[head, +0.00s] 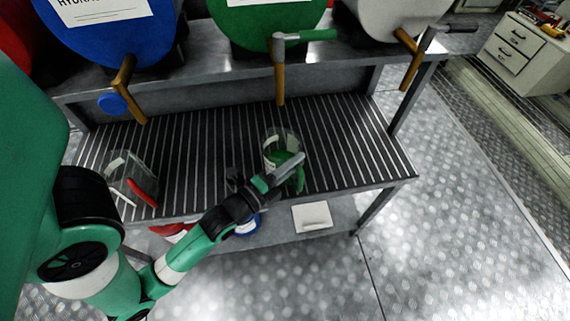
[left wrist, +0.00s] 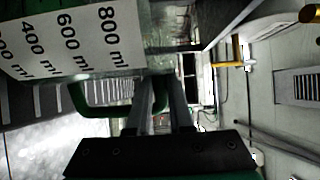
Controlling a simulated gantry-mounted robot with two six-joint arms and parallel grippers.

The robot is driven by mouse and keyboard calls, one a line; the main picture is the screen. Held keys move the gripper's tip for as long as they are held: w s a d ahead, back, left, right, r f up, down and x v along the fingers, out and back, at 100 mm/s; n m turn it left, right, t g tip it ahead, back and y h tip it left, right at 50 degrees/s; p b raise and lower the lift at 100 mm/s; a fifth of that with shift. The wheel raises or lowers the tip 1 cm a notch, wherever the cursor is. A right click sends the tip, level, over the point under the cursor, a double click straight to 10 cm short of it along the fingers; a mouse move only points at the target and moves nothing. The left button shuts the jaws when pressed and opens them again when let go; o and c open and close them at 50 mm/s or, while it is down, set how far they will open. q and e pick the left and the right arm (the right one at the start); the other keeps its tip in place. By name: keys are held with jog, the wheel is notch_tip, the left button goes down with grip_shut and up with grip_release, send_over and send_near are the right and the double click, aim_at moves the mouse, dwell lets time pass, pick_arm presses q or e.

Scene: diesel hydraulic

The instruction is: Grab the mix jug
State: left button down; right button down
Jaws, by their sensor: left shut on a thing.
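The mix jug (head: 283,140) is a clear jug with a green handle. It stands upright on the slatted bench, below the green drum's tap. My left gripper (head: 288,172) reaches it from the front and is shut on the green handle. In the left wrist view the jug's white label (left wrist: 75,40) with ml marks fills the upper left. The green handle (left wrist: 95,105) runs between the fingers of my left gripper (left wrist: 165,105) there. My right gripper does not show.
A second clear jug (head: 122,170) with a red handle stands at the bench's left end. Blue (head: 110,30), green (head: 265,25) and white (head: 390,12) drums with brass taps overhang the back. A white pad (head: 312,216) lies on the lower shelf. The slatted bench (head: 350,150) is free at right.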

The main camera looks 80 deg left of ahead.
pick_arm(q)
jog(key=shift+r, duration=0.15)
notch_tip(320, 180, up, 10)
jog(key=p, duration=0.4)
